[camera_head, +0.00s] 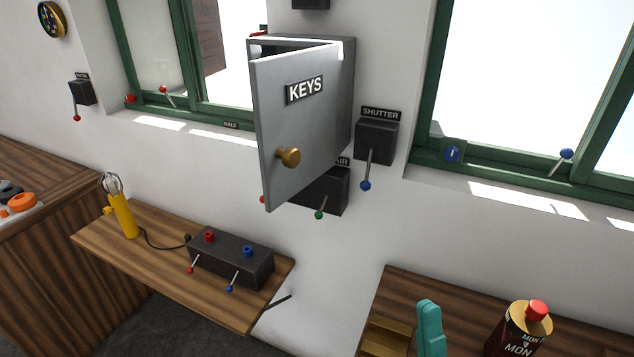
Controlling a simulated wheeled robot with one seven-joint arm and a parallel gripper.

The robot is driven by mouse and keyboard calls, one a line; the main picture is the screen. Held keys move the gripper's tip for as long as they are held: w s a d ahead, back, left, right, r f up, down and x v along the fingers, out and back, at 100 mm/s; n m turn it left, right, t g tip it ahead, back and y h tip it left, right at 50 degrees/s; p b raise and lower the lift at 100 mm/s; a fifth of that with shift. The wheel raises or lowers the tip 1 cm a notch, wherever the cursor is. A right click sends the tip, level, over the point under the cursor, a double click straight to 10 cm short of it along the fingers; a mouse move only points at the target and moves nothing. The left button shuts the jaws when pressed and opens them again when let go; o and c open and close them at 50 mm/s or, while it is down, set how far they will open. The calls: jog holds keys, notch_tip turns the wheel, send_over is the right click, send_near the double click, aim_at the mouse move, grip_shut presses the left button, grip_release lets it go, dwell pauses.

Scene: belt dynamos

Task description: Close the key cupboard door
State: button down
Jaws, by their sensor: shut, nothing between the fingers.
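The grey key cupboard (350,100) hangs on the white wall between two green-framed windows. Its door (302,125) carries a KEYS label and stands partly open. The door's right edge lies along the cupboard's right side, and its left edge swings out towards me. A round brass knob (289,157) sits near the door's lower left. A strip of dark interior shows above the door's top edge; the rest of the inside is hidden behind the door. My gripper is not in view.
A SHUTTER lever box (376,142) is right of the cupboard. Another lever box (328,190) is partly hidden below the door. A wooden shelf (150,265) below holds a yellow corded tool (123,216) and a dark switch box (231,260).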

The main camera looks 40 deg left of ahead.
jog(key=a+r+n+g, duration=0.2)
jog(key=r+n+g, duration=0.3)
jog(key=n+g, duration=0.6)
jog(key=a+r+n+g, duration=0.3)
jog(key=r+n+g, duration=0.2)
jog(key=n+g, duration=0.5)
jog(key=n+t+h, duration=0.3)
jog(key=n+h, duration=0.1)
jog(key=h, duration=0.4)
send_near(297, 157)
jog(key=a, duration=0.6)
jog(key=shift+s+a, duration=0.15)
jog(key=shift+s, duration=0.2)
jog(key=shift+w, duration=0.1)
